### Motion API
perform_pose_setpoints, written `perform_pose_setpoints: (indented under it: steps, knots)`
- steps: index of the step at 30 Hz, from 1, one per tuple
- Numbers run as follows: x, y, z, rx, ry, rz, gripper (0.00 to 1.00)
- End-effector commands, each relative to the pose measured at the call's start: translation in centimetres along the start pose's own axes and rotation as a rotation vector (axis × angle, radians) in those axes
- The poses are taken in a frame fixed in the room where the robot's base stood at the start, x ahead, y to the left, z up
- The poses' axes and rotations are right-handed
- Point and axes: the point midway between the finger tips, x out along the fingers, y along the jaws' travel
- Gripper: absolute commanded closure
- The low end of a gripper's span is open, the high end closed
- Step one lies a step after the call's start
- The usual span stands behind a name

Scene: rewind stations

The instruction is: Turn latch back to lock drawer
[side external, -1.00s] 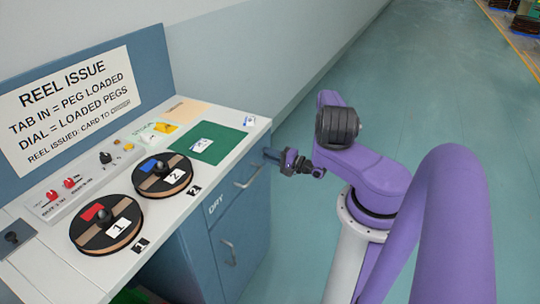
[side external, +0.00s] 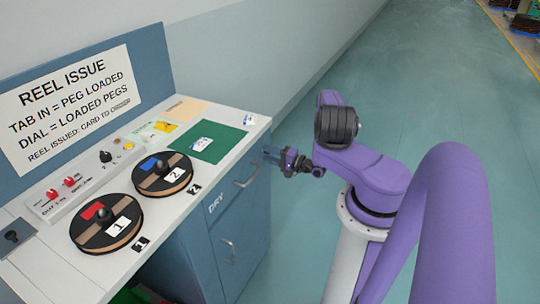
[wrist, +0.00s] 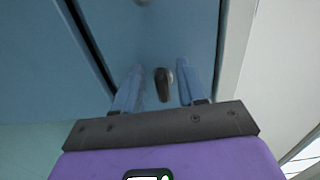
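The latch (wrist: 163,84) is a small dark knob on the blue drawer front (wrist: 170,35). In the wrist view it points roughly up and down in the picture. My gripper (wrist: 159,72) is open, with one blue finger on each side of the latch and a visible gap on both sides. In the side view my gripper (side external: 272,154) is at the right end of the blue cabinet, by the upper drawer (side external: 238,178) with its bar handle (side external: 247,176). The latch cannot be made out in the side view. The drawer looks closed.
The counter above holds two numbered reels (side external: 106,224) (side external: 163,175), a green mat (side external: 208,143) and a control panel (side external: 80,181). A lower door with a handle (side external: 229,251) is below the drawer.

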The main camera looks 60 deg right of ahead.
Motion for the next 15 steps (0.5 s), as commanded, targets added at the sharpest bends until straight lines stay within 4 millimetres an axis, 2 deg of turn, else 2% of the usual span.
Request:
perform_pose_setpoints:
  steps: [5, 8, 11, 15]
  knots:
    - [-0.2, 0.0, 0.0, 0.001, -0.001, 0.000, 0.60]
    - [-0.9, 0.0, -0.1, 0.002, 0.002, 0.001, 0.60]
    - [-2.4, 0.0, -0.1, 0.003, 0.004, 0.001, 0.60]
    - [-5.3, 0.0, -0.1, 0.003, 0.007, 0.001, 0.60]
